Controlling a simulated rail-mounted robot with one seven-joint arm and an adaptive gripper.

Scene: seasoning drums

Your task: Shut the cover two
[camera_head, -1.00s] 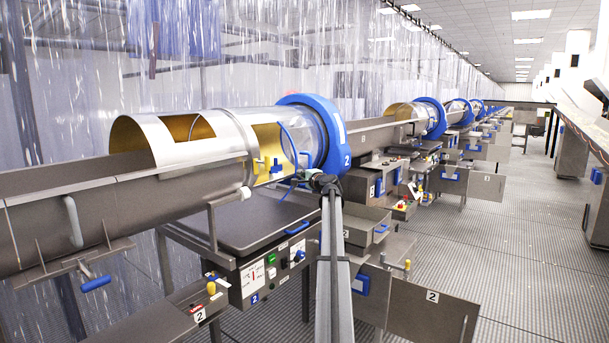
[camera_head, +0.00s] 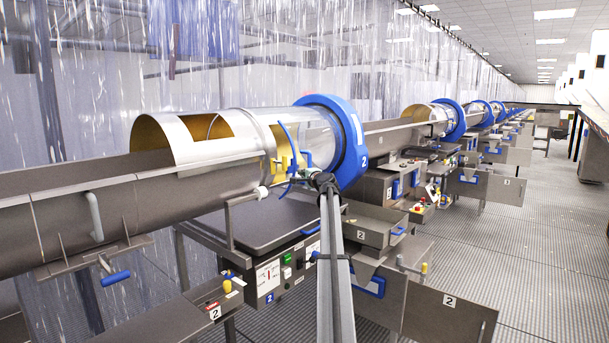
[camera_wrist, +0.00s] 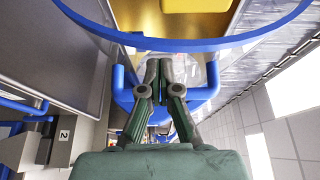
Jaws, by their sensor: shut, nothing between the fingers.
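Drum two has a clear cylinder (camera_head: 318,125) and a thick blue ring (camera_head: 354,150) marked 2. A blue-rimmed piece, seemingly cover two (camera_head: 285,147), shows as a narrow curved edge at the drum's near end. In the wrist view its blue rim (camera_wrist: 185,45) arcs across the top, with a blue handle (camera_wrist: 213,88) below it. My gripper (camera_wrist: 158,66) is shut and empty, its fingertips just under the rim and between the handle's two prongs. I cannot tell whether they touch. In the head view my gripper (camera_head: 322,180) is in front of the drum's lower side.
A steel trough (camera_head: 100,205) runs left from the drum. A control panel (camera_head: 285,275) and a flat tray (camera_head: 270,222) are below. Grey hinged plates (camera_head: 450,315) jut out at lower right. The aisle floor (camera_head: 545,240) is clear.

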